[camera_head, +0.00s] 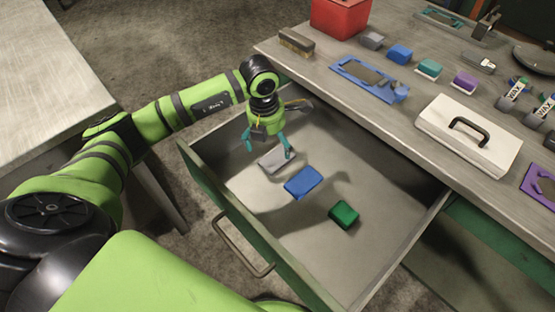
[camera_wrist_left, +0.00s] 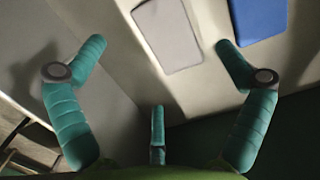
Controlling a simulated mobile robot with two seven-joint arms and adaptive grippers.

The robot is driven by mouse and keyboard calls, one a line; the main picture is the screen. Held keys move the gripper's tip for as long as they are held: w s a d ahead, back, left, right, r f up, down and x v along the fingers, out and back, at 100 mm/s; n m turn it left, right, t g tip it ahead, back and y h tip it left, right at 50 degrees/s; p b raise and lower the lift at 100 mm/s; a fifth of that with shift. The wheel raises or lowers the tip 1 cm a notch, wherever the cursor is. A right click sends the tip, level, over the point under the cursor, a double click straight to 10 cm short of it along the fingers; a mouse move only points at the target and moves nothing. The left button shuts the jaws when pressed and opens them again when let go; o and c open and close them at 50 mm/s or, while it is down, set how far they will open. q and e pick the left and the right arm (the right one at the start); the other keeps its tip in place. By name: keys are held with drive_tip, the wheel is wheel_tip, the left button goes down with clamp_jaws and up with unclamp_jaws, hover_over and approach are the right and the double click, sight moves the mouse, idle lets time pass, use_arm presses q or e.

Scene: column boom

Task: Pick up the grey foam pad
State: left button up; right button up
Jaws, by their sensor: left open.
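The grey foam pad (camera_head: 274,161) lies flat on the floor of the open drawer (camera_head: 285,225), at its left end in the head view. In the left wrist view the grey pad (camera_wrist_left: 167,34) is beyond the fingertips, near the top centre. My left gripper (camera_head: 268,147) is open above the pad; its teal fingers are spread and hold nothing. A finger hides a little of the pad in the head view. My right gripper does not show.
A blue pad (camera_head: 303,182) lies just right of the grey pad, and a green block (camera_head: 343,214) lies further on. Drawer walls surround them. The workbench (camera_head: 390,110) above carries a red box (camera_head: 340,16), a brush (camera_head: 296,42) and a white case with a handle (camera_head: 450,140).

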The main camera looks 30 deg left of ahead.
sight(274, 156)
use_arm(q)
drive_tip(key=f, duration=0.4)
drive_tip(key=shift+w+d+f, duration=0.2)
drive_tip(key=shift+f, duration=0.2)
drive_tip(key=c, duration=0.9)
